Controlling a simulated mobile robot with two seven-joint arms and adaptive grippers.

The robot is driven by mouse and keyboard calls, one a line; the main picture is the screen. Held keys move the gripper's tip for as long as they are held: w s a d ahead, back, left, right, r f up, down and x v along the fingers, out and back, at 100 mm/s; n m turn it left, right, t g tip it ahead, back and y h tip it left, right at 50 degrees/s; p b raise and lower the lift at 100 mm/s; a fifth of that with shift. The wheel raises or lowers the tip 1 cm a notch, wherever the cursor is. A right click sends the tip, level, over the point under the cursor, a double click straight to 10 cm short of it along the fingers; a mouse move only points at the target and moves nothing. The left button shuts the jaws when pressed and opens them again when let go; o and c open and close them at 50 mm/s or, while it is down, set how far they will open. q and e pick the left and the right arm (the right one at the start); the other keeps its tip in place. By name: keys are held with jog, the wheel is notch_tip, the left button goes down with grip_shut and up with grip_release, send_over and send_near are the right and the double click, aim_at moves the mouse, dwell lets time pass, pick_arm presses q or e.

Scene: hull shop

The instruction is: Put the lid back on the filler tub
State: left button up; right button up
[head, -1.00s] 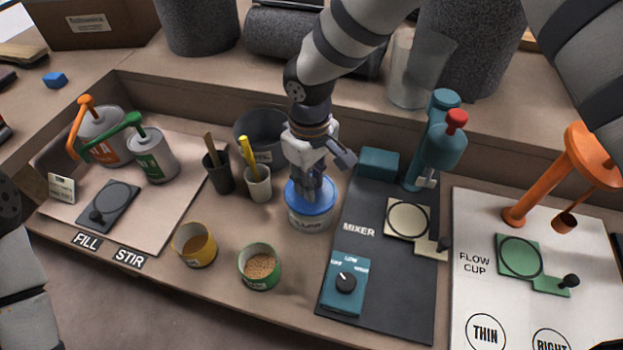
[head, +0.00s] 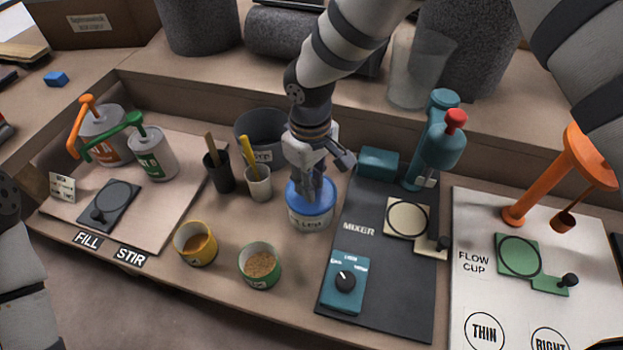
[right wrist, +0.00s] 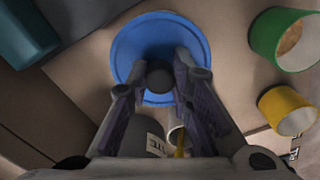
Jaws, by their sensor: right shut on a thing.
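The filler tub (head: 311,221) is a pale tub with dark lettering, standing on the bench left of the mixer mat. The blue lid (head: 322,205) sits over the tub's mouth and looks level; I cannot tell whether it is pressed fully down. My right gripper (head: 311,187) is above the lid, shut on its dark knob. In the right wrist view the blue lid (right wrist: 130,45) shows as a round disc, with the dark knob (right wrist: 160,75) between the fingertips. The tub is hidden beneath it there. My left gripper is not in view.
A yellow cup (head: 195,244) and a green cup (head: 260,266) stand in front, left of the tub. Two holders with sticks, a dark one (head: 219,172) and a pale one (head: 258,184), stand behind left. The teal mixer (head: 440,145) stands right. Bare bench lies before the tub.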

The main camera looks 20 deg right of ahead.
dwell(0.3)
jog(key=o, duration=1.4)
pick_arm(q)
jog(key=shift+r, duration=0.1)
pick_arm(e)
jog(key=shift+r, duration=0.15)
jog(key=shift+r+p, duration=1.05)
jog(key=shift+r, duration=2.4)
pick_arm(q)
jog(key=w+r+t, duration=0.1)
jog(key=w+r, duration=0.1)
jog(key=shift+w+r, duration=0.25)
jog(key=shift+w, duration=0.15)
pick_arm(e)
jog(key=shift+c, duration=0.4)
grip_shut()
